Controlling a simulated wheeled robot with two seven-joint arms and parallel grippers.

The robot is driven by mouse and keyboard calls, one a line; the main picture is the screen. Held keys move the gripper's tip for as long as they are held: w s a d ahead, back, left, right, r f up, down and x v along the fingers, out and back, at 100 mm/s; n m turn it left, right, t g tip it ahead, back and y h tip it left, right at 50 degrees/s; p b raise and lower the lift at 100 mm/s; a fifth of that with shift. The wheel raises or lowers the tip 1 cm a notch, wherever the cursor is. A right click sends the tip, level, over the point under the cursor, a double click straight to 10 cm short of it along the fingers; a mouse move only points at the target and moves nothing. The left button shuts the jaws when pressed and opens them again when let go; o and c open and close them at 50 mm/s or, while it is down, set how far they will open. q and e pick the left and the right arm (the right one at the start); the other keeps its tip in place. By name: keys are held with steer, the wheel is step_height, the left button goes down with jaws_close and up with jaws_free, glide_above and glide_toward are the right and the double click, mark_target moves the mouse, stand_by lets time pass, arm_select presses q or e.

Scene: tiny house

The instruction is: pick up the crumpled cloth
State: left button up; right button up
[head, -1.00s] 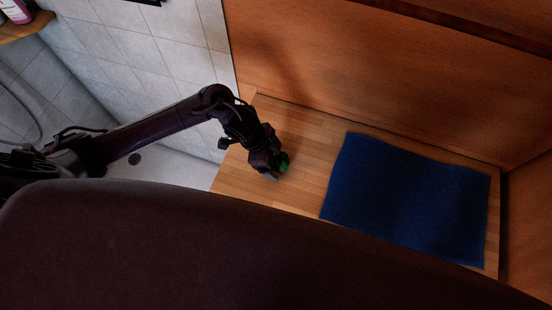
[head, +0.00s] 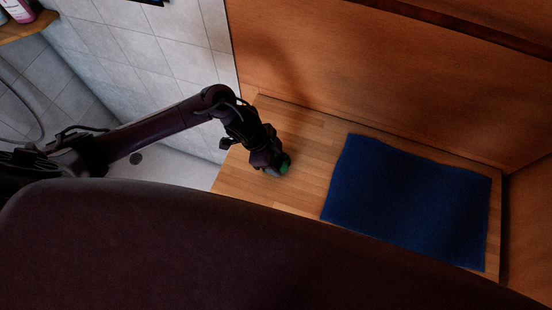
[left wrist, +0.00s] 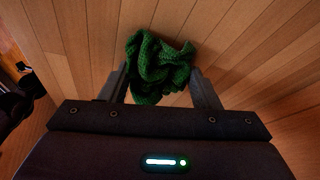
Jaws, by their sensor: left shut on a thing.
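The crumpled cloth is green with a knitted look. In the left wrist view the crumpled cloth (left wrist: 157,68) sits between the two fingers of my left gripper (left wrist: 160,85), which is shut on it. In the head view only a small green part of the cloth (head: 285,167) shows past my left gripper (head: 276,171); the rest is hidden behind the gripper. The gripper points down close over the wooden surface (head: 310,150). I cannot tell whether the cloth touches the wood. My right gripper is not in view.
A flat blue mat (head: 410,200) lies on the wooden surface to the right. A wooden wall panel (head: 390,75) rises behind it. A tiled wall (head: 150,60) stands at the left. A bottle (head: 18,10) stands on a shelf at top left. Bare wood separates gripper and mat.

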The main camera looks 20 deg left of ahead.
arm_select(q)
step_height(320, 180, up, 20)
steer(key=p, duration=0.1)
stand_by(0.4)
steer(key=o, duration=0.4)
steer(key=c, duration=0.3)
